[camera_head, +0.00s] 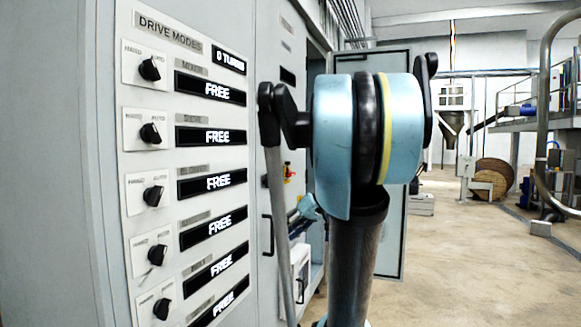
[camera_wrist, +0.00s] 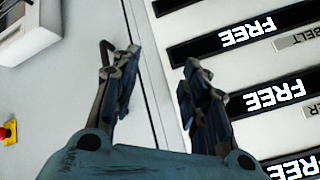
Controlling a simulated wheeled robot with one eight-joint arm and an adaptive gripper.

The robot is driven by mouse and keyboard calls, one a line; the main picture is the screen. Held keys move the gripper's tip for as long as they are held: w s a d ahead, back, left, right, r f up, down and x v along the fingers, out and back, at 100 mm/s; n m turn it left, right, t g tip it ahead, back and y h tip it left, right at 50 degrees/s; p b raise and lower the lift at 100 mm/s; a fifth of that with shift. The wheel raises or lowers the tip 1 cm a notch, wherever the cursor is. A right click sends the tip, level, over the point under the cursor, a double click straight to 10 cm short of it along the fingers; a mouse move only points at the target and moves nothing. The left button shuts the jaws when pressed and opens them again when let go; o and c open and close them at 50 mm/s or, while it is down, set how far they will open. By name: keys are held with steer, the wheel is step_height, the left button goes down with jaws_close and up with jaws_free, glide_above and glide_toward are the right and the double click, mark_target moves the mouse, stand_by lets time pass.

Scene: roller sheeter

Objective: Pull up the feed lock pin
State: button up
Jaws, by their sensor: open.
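No feed lock pin can be made out in either view. My gripper (camera_wrist: 155,88) shows in the wrist view with its two dark fingers spread apart and nothing between them. It is in front of a pale cabinet face, over a vertical panel seam. In the head view my own arm fills the middle and hides part of the cabinets behind it; the fingers cannot be made out there.
A drive modes panel (camera_head: 170,45) with several black rotary knobs and "FREE" displays stands at the left. A grey cabinet door (camera_head: 393,235) stands open behind my arm. A red and yellow button (camera_wrist: 8,132) shows at the wrist view's left.

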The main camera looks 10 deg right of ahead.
steer(key=w+d+r+n+t+y, duration=0.2)
steer(key=w+d+r+t+y, duration=0.15)
steer(key=w+d+r, duration=0.75)
steer(key=w+d+r+n+t+y, duration=0.2)
steer(key=w+d+r+t, duration=0.2)
steer(key=w+d+r, duration=0.6)
steer(key=f+x, duration=0.1)
steer(key=x, duration=1.9)
steer(key=shift+a+f, duration=0.25)
steer(key=shift+f, duration=0.1)
jaws_close()
